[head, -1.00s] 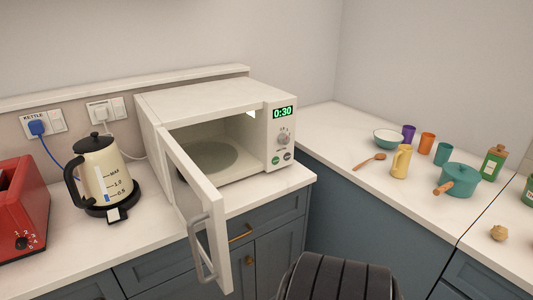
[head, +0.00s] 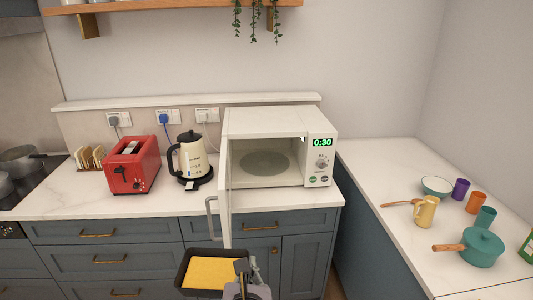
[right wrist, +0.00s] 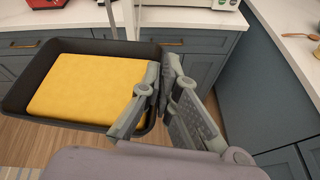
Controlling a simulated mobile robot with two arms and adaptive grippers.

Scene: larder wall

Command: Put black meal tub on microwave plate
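The black meal tub (head: 181,281), with a flat yellow filling, is held low in front of the counter in the head view. My right gripper (head: 243,270) is shut on the tub's right rim. The right wrist view shows its fingers (right wrist: 163,75) closed on that rim and the tub (right wrist: 22,92) roughly level. The microwave (head: 262,122) stands on the counter with its door (head: 224,205) swung open towards me. The round microwave plate (head: 264,163) lies inside, and nothing shows on it. My left gripper is not in view.
The open door stands edge-on at the left of the microwave's opening, just behind the tub. A kettle (head: 192,158) and a red toaster (head: 132,165) stand left of it. The right counter holds a yellow jug (head: 425,211), a teal pot (head: 481,248), cups and a bowl (head: 436,186).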

